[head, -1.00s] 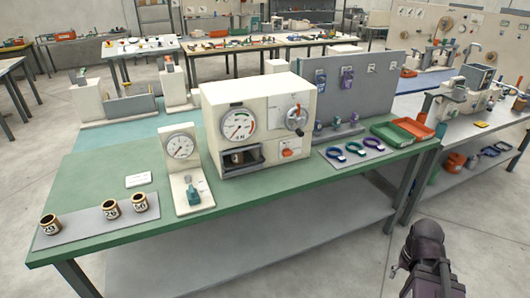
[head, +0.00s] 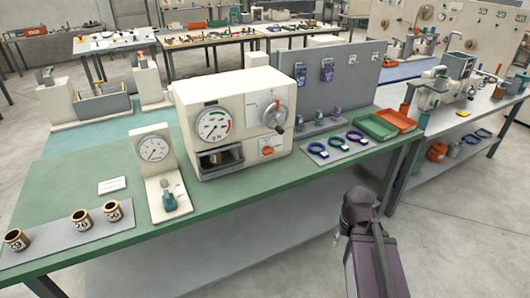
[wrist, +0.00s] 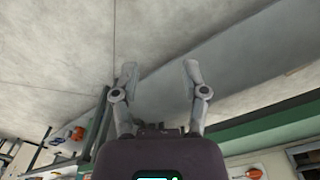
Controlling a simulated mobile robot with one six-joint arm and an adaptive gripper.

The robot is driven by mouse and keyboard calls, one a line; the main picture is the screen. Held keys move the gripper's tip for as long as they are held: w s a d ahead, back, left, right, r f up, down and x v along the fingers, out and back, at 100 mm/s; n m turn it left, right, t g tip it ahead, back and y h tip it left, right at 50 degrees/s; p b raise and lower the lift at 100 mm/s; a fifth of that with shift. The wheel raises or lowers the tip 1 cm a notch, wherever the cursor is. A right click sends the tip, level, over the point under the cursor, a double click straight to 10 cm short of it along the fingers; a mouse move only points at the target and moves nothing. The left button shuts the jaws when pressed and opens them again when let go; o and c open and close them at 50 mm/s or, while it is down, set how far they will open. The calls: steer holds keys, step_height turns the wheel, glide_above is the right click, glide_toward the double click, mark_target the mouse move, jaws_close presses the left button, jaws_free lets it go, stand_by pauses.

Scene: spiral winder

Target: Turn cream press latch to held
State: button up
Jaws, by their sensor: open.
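The cream press (head: 187,105) stands on the green bench, with a dial, a dark window and a crank-like handle (head: 276,115) on its front. Its orange latch (head: 269,150) is a small lever low on the right of the front; which setting it stands at is too small to read. In the wrist view, my gripper (wrist: 158,72) is open and empty, its two fingers apart over bare floor. A cream surface with an orange part (wrist: 250,173) shows at the lower right there, apart from the fingers. Nothing touches the latch.
A gauge stand (head: 152,150) and several numbered cups (head: 81,221) are left of the press. Several ring-like pieces (head: 337,144) and green and red trays (head: 377,126) lie to its right. A grey pegboard (head: 345,80) rises behind.

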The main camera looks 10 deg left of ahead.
steer(key=o, duration=0.5)
steer(key=shift+w, duration=0.1)
steer(key=shift+o, duration=0.5)
steer(key=shift+w+a+f, duration=0.2)
steer(key=shift+a, duration=0.05)
steer(key=w+a+f+m+t+y+b, duration=0.2)
steer(key=w+a+m+t+y+b, duration=0.55)
steer(key=w+a, duration=0.75)
steer(key=shift+w+a+r+m+t+y+b, duration=0.55)
steer(key=shift+w+m+t+b, duration=0.9)
steer(key=shift+w+m, duration=1.65)
steer(key=shift+w+a+r+m+t+y+b, duration=0.45)
steer(key=shift+w+a+m+t+b, duration=1.1)
steer(key=shift+m, duration=2.6)
steer(key=shift+w+a+r+m+t+y+b, duration=0.3)
steer(key=shift+w+r+m+t+b, duration=0.45)
steer(key=shift+w+m+b, duration=1.9)
steer(key=shift+w+a+m+p, duration=0.15)
steer(key=shift+w+m+p, duration=0.25)
steer(key=shift+m+p, duration=0.4)
